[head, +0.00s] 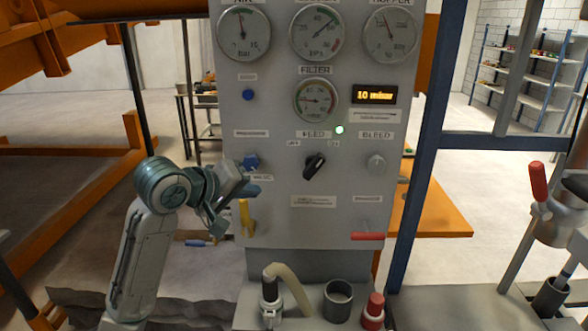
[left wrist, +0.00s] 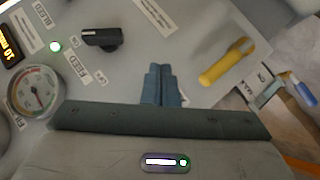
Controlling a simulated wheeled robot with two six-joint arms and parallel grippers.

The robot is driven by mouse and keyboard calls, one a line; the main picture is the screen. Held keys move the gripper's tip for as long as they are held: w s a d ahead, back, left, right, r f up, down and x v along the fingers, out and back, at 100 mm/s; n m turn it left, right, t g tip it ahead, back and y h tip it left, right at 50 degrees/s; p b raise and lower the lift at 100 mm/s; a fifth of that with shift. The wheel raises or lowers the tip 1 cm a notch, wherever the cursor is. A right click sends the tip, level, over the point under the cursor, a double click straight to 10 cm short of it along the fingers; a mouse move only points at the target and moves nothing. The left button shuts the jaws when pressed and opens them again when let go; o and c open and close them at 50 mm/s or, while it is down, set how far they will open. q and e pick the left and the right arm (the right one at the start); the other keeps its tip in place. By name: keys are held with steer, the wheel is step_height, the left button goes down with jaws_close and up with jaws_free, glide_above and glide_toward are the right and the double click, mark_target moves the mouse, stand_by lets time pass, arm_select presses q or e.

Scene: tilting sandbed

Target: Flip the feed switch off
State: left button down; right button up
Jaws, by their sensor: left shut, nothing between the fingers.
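The feed switch (head: 314,165) is a black rotary knob under the FEED label in the middle of the grey panel (head: 275,210). OFF is marked at its upper left and ON at its upper right; the knob slants toward the ON side. In the left wrist view the switch (left wrist: 101,39) lies to the upper left of my fingers. My left gripper (head: 252,190) is shut and empty, left of and a little below the switch, apart from it. Its closed fingers (left wrist: 164,86) show in the left wrist view. My right gripper is out of view.
A green lamp (head: 339,129) glows above the switch, and a display (head: 375,95) reads 10 mbar. A blue knob (head: 251,161) and yellow lever (head: 246,218) are close to my left gripper. A grey knob (head: 376,163) and red lever (head: 367,236) are at the right.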

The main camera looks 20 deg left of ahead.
mark_target(304, 172)
arm_select(q)
step_height(304, 172, up, 8)
steer(key=shift+s+n+t+h, duration=0.3)
steer(key=shift+s+h, duration=0.1)
steer(key=shift+s, duration=0.05)
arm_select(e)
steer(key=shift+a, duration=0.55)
arm_select(q)
steer(key=shift+w+f, duration=0.1)
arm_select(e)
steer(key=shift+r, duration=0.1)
